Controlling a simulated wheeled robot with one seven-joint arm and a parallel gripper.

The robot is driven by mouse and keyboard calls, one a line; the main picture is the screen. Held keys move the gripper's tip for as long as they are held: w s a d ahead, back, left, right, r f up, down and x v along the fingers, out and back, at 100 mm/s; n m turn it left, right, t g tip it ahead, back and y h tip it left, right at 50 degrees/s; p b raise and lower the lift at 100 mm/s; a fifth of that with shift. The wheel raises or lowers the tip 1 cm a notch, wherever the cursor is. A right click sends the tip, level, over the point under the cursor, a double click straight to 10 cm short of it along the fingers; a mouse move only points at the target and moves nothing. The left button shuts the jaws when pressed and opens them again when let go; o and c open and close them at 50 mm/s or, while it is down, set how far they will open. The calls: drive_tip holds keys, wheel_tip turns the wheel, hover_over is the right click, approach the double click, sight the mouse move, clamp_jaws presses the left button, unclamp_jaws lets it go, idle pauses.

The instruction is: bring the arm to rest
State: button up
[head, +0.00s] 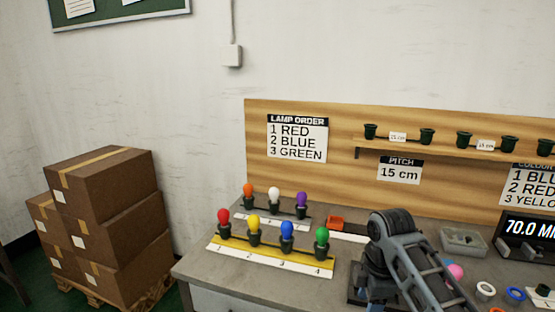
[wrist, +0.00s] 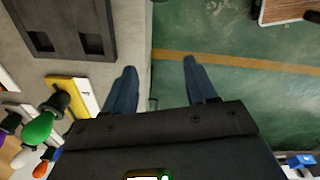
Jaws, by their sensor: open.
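My gripper (wrist: 160,85) shows in the wrist view with its two blue-grey fingers spread apart and nothing between them. It is over the edge of the workbench, with the green floor (wrist: 215,105) below. In the head view my arm stands at the front right of the bench (head: 200,268); the gripper itself cannot be made out there. Red (head: 223,215), yellow (head: 253,221), blue (head: 287,229) and green (head: 322,236) lamps stand in sockets on a yellow numbered strip (head: 265,258). The green lamp also shows at the left of the wrist view (wrist: 38,130).
Orange (head: 249,188), white (head: 274,194) and purple (head: 301,199) lamps stand behind. A grey tray (head: 464,240), a display (head: 530,232) and loose rings (head: 486,289) are at the right. A shelf (head: 450,148) holds several dark sockets. Stacked boxes (head: 105,215) stand left of the bench.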

drive_tip(key=s+a+f+m+t+y, duration=0.3)
drive_tip(key=s+a+f+m, duration=0.1)
drive_tip(key=s+a+f, duration=0.6)
drive_tip(key=s+f+m+t, duration=0.3)
drive_tip(key=s+m+t, duration=0.25)
drive_tip(key=s, duration=0.85)
drive_tip(key=s+d+r+m+t+h, duration=0.1)
drive_tip(key=s+d+r+m, duration=0.25)
drive_tip(key=s, duration=0.45)
drive_tip(key=s+d+r+m+t+h, duration=0.1)
drive_tip(key=s+d+r+m+t, duration=0.1)
drive_tip(key=s+r, duration=0.45)
drive_tip(key=s+d+r+m+t, duration=0.1)
drive_tip(key=s+d+r, duration=0.1)
drive_tip(key=s+r, duration=0.3)
drive_tip(key=s+d+r+m+t+h, duration=0.1)
drive_tip(key=s+d+r+t, duration=0.1)
drive_tip(key=s+r, duration=0.3)
wheel_tip(320, 180, up, 4)
drive_tip(key=shift+s+d+f, duration=0.2)
drive_tip(key=shift+s+d, duration=0.05)
drive_tip(key=shift+d, duration=0.5)
